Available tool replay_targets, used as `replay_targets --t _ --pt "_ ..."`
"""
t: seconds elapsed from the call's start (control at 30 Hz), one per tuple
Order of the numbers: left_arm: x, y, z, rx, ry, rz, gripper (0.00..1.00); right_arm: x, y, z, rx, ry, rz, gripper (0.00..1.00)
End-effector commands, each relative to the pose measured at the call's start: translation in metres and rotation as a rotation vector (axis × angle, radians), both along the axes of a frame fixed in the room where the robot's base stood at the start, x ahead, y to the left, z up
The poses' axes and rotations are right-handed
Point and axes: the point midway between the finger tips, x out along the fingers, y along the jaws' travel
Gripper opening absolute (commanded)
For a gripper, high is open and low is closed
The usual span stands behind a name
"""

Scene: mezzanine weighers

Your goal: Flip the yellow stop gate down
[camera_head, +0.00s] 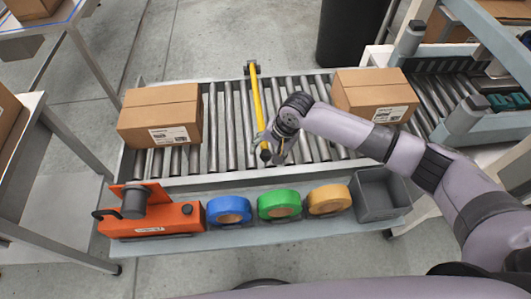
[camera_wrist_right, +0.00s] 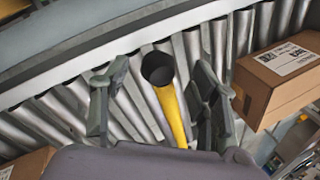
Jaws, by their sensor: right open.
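The yellow stop gate (camera_head: 257,100) is a long bar with a black end cap, running from a dark mount at the conveyor's far side towards its near side. Its near end appears raised above the rollers; the exact angle is hard to tell. My right gripper (camera_head: 272,149) is open at the capped near end. In the right wrist view the gate's yellow bar (camera_wrist_right: 172,113) lies between the two spread fingers of the gripper (camera_wrist_right: 158,92), with no clear contact. My left gripper is out of view.
Cardboard boxes stand on the rollers left (camera_head: 160,115) and right (camera_head: 374,95) of the gate. The front shelf holds an orange device (camera_head: 150,217), blue (camera_head: 229,209), green (camera_head: 279,204) and yellow (camera_head: 328,199) tape rolls, and a grey bin (camera_head: 381,205). Rollers beside the gate are bare.

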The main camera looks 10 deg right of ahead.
Motion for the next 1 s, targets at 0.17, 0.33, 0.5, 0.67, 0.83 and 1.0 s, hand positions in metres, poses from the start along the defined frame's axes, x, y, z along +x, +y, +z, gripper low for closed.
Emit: replay_targets --t 0.17,0.33,0.5,0.67,0.83,1.0 --pt "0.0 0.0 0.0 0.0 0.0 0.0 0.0 0.003 0.006 -0.018 0.0 0.001 0.0 0.55" --pt "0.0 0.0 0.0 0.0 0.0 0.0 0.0 0.004 0.007 -0.023 0.001 -0.001 0.0 0.55" --pt "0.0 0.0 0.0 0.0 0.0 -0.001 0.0 0.004 0.007 -0.023 0.001 0.0 0.001 0.55" --pt "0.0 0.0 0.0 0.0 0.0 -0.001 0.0 0.004 0.007 -0.023 0.001 0.0 0.0 0.47" --pt "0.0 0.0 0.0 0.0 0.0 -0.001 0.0 0.004 0.007 -0.023 0.001 -0.001 0.0 0.35" --pt "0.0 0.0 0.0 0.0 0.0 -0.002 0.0 0.004 0.007 -0.023 0.0 0.0 0.0 0.24"
